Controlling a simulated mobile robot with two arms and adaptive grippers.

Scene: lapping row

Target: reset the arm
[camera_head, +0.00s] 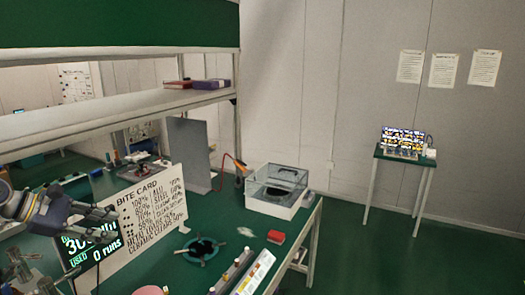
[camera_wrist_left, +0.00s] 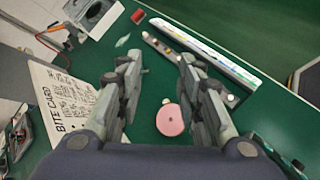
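My left gripper (camera_head: 108,223) comes in from the left in the head view, raised in front of the bite card board (camera_head: 150,210). In the left wrist view its two fingers (camera_wrist_left: 157,62) stand apart with nothing between the tips, so it is open and empty. The green bench top (camera_wrist_left: 150,85) lies below it. A pink disc (camera_wrist_left: 170,120) on the bench shows between the fingers in that view; at the head view's bottom edge the pink disc (camera_head: 150,290) is partly cut off.
A clear-lidded box (camera_head: 279,189), a red block (camera_head: 276,237), a dark green ring (camera_head: 201,248) and a long ruler-like strip (camera_head: 253,273) are on the bench. A lit display (camera_head: 90,245) is close to the left gripper. A shelf (camera_head: 120,110) spans above.

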